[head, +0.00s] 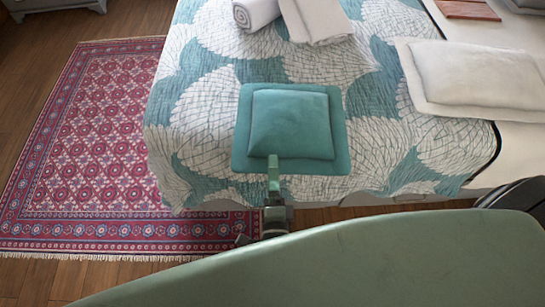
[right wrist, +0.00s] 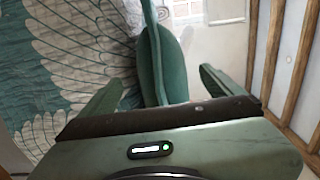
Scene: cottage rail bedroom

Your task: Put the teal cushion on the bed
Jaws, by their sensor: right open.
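The teal cushion (head: 290,125) has a raised square middle and a flat border. It appears to lie flat on the patterned teal-and-white bedspread of the bed (head: 205,125), near the edge closest to me. My right gripper (head: 273,165) is at the cushion's near edge. In the right wrist view the cushion (right wrist: 168,60) shows edge-on between the fingers of the right gripper (right wrist: 162,85). The fingers are open, and I see a gap on each side of the cushion. The bedspread is to the left there. My left gripper is not in view.
A rolled towel (head: 255,12) and a folded towel (head: 316,20) lie farther back on the bed. A white pillow (head: 480,75) and a wooden item (head: 467,9) are at the right. A red patterned rug (head: 90,130) covers the floor left. Bedspread around the cushion is clear.

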